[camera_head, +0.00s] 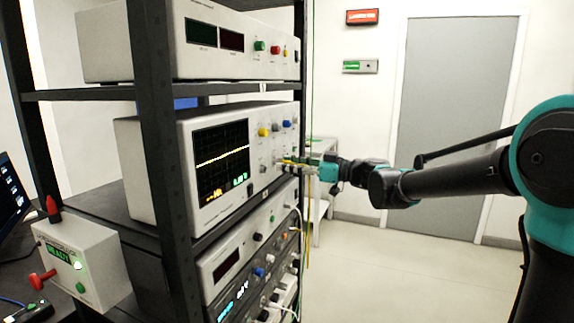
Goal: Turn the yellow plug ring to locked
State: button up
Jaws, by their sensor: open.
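My gripper (289,165) reaches in from the right to the front panel of the oscilloscope (150,170), at the lower right of its face. A small patch of yellow (289,160) shows between or beside the fingers; it may be the yellow plug ring, but it is too small to tell. The fingers are open around or beside it; I cannot tell whether they touch it. Any lock mark on the ring is hidden or too small to read. A thin yellow cable (307,235) hangs below the gripper.
The black rack post (160,130) and shelf (75,95) stand left of the gripper. Other instruments sit above and below the oscilloscope, with white cables (298,222) below. A box with a green light (80,262) stands at lower left. The floor (400,270) at right is clear.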

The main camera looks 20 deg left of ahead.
jog(key=shift+a, duration=0.4)
jog(key=shift+c, duration=0.3)
grip_shut()
